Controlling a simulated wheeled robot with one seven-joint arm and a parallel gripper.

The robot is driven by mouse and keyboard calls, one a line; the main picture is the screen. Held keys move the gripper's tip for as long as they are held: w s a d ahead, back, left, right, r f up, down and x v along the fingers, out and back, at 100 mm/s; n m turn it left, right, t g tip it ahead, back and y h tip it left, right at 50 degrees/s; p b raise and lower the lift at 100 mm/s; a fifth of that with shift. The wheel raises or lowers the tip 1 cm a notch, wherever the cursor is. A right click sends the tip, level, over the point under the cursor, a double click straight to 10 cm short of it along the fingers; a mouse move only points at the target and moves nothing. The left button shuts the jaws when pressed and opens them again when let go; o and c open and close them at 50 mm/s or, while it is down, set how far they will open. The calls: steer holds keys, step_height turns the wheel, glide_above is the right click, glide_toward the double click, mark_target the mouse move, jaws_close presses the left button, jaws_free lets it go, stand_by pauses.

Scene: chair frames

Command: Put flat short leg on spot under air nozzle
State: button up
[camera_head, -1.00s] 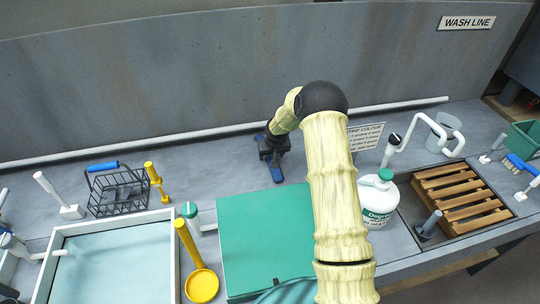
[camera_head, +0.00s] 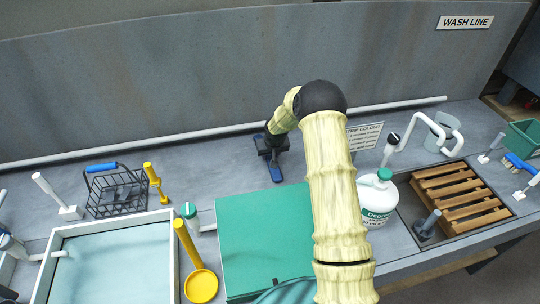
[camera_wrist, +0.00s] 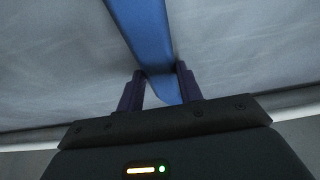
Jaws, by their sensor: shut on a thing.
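My gripper (camera_wrist: 160,90) is shut on a flat blue bar, the short leg (camera_wrist: 143,30). In the wrist view the bar runs between the two dark fingers and away to the top edge. In the head view my gripper (camera_head: 270,150) is low over the grey counter behind the green board, and the blue leg (camera_head: 276,172) sticks out below it. I cannot tell whether the leg touches the counter. I cannot tell for sure which fitting is the air nozzle, and no marked spot can be made out.
A green board (camera_head: 262,240) lies in front of my gripper. A wire basket (camera_head: 118,192) and a yellow fitting (camera_head: 155,180) stand to the left. A white bottle (camera_head: 377,198), a sign (camera_head: 365,137) and a wooden rack (camera_head: 458,195) are to the right. A white pipe (camera_head: 200,134) runs behind.

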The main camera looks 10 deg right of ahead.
mark_target(271, 156)
step_height(271, 156, up, 10)
steer(key=b, duration=0.1)
steer(key=shift+b, duration=0.3)
stand_by(0.4)
